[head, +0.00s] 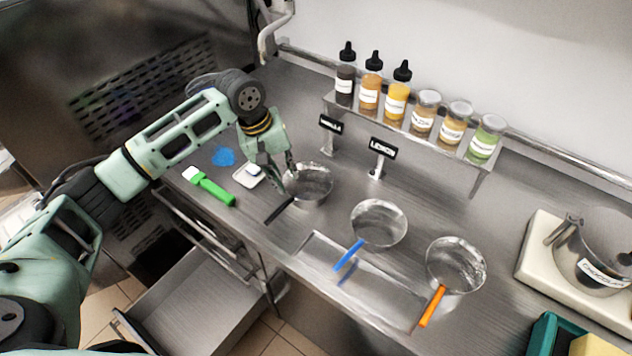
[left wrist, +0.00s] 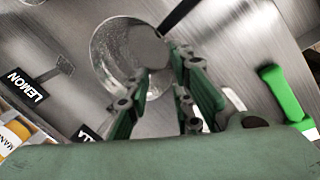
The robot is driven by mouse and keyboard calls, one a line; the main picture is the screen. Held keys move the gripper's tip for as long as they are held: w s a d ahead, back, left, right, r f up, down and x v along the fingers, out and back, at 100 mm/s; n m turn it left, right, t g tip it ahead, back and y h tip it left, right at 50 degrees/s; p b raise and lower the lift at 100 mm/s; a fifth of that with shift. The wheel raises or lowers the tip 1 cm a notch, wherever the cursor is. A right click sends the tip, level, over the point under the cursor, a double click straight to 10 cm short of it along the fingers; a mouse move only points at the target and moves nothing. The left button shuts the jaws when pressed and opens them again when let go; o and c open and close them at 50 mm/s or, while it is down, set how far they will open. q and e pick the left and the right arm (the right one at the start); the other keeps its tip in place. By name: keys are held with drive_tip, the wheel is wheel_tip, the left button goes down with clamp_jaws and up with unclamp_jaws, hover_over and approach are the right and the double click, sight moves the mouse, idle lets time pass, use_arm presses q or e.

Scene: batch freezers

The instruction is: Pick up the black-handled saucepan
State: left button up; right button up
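The black-handled saucepan (head: 313,184) stands on the steel counter, its black handle (head: 279,212) pointing toward the front left. It also shows in the left wrist view (left wrist: 112,48), with its handle (left wrist: 178,16) at the top. My left gripper (head: 280,175) points down at the saucepan's left rim. In the left wrist view its fingers (left wrist: 163,68) are apart, overlapping the rim and bowl. I cannot tell whether they touch the rim. My right gripper is not in view.
A blue-handled saucepan (head: 379,224) and an orange-handled saucepan (head: 456,264) stand to the right. A green-handled tool (head: 213,187) and small white dish (head: 248,176) lie left. Label stands (head: 383,150) and a bottle shelf (head: 400,125) are behind. An open drawer (head: 200,300) sits below.

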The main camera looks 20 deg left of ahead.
sight(288, 187)
use_arm(q)
drive_tip(key=shift+d+f, duration=0.1)
drive_tip(key=shift+f, duration=0.4)
drive_tip(key=shift+s+f, duration=0.2)
drive_tip(key=shift+f, duration=0.1)
drive_tip(key=x, duration=0.1)
drive_tip(key=p+x, duration=0.1)
drive_tip(key=x, duration=0.1)
drive_tip(key=shift+s+f, duration=0.15)
drive_tip(key=shift+s, duration=0.1)
drive_tip(key=shift+w+d+f, duration=0.15)
drive_tip(key=shift+w+f, duration=0.05)
drive_tip(key=shift+f, duration=0.3)
drive_tip(key=shift+w+d+f, duration=0.15)
drive_tip(key=shift+w+f, duration=0.1)
drive_tip(key=shift+f, duration=0.35)
drive_tip(key=shift+s, duration=0.1)
drive_tip(key=c, duration=0.5)
clamp_jaws()
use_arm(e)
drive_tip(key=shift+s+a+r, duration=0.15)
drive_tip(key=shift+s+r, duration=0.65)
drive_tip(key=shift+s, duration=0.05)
